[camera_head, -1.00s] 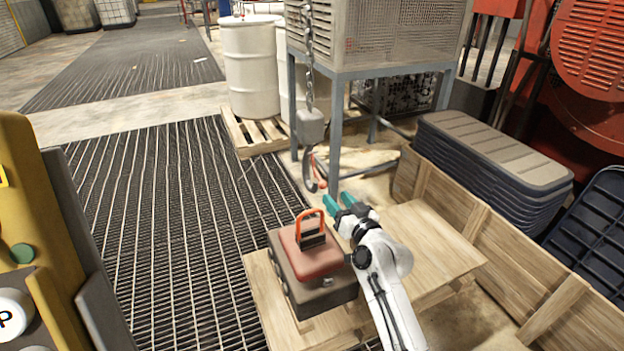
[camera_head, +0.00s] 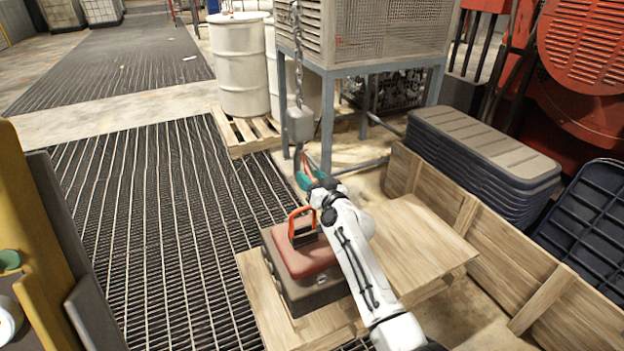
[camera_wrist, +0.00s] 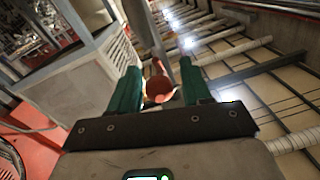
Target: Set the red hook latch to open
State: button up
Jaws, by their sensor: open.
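The red hook latch (camera_head: 306,165) is a thin red piece on the hook that hangs under a grey block (camera_head: 300,124) on a chain. In the wrist view a round red end (camera_wrist: 158,88) shows between the two green fingers. My gripper (camera_head: 313,180) is open, with its green fingertips at the hook's lower part. In the wrist view my gripper (camera_wrist: 158,90) has one finger on each side of the red end, with gaps showing. My fingers hide much of the hook in the head view, so I cannot tell the latch's position.
A toolbox with a red lid (camera_head: 303,253) and orange handle stands on a wooden pallet (camera_head: 425,250) below my arm. A steel frame (camera_head: 330,120) stands behind the hook. Wooden boards and stacked dark lids (camera_head: 485,150) are at the right. Floor grating lies open at the left.

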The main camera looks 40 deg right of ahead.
jog(key=shift+c, duration=0.5)
grip_shut()
